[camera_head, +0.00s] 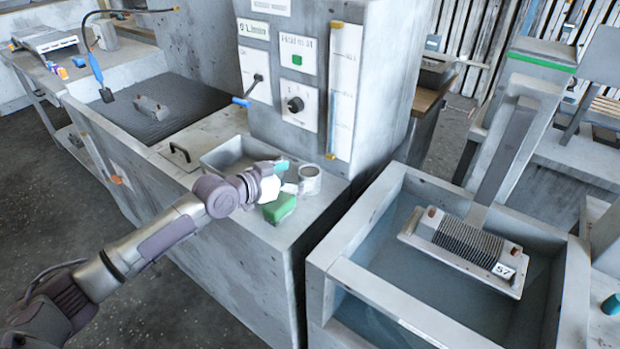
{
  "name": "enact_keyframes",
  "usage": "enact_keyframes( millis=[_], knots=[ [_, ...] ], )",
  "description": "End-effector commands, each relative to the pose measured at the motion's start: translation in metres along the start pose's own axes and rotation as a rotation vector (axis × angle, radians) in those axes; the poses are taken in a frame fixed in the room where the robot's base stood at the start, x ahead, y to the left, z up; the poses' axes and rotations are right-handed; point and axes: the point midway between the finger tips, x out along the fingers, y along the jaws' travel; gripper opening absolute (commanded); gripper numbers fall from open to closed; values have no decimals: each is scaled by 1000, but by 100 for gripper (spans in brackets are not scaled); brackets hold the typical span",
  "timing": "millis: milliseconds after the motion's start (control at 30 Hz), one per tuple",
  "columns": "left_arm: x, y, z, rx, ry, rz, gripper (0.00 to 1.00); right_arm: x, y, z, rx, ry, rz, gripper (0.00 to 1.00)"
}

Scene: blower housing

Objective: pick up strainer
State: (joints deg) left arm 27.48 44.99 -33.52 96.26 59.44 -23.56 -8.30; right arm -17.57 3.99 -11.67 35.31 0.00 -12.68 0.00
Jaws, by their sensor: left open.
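My left gripper (283,178) reaches in from the left over the front ledge of the concrete bench. It is open, and its fingers are small and partly merge with the things around them. I cannot tell for certain which thing is the strainer. A small whitish round cup-like piece (310,181) stands on the ledge just right of the gripper, and may be it. A green block (279,208) lies just below the gripper. No held object is clear. My right gripper is not in view.
A shallow grey tray (222,158) is set behind the gripper, below a control panel (300,90) with knobs. A water tank (345,270) at right holds a ribbed block (468,243). A dark basin (170,100) with a small block lies at upper left.

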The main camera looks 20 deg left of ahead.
Motion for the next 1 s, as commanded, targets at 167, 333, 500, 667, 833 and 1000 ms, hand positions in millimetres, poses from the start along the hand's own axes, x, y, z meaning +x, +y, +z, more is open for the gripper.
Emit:
enact_keyframes(
  millis=[167,333,500,667,833,1000],
  knots=[
    [15,-2,-1,-3,2,0,88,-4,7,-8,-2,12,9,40],
    [41,-5,2,-2,1,0,88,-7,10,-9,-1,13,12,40],
    [54,-5,2,0,1,-1,88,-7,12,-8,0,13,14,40],
    [54,-5,3,0,1,-1,88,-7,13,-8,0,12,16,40],
    [54,-5,3,0,0,-1,68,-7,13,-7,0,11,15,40],
    [54,-5,3,0,0,-1,40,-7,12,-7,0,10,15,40]
  ],
)
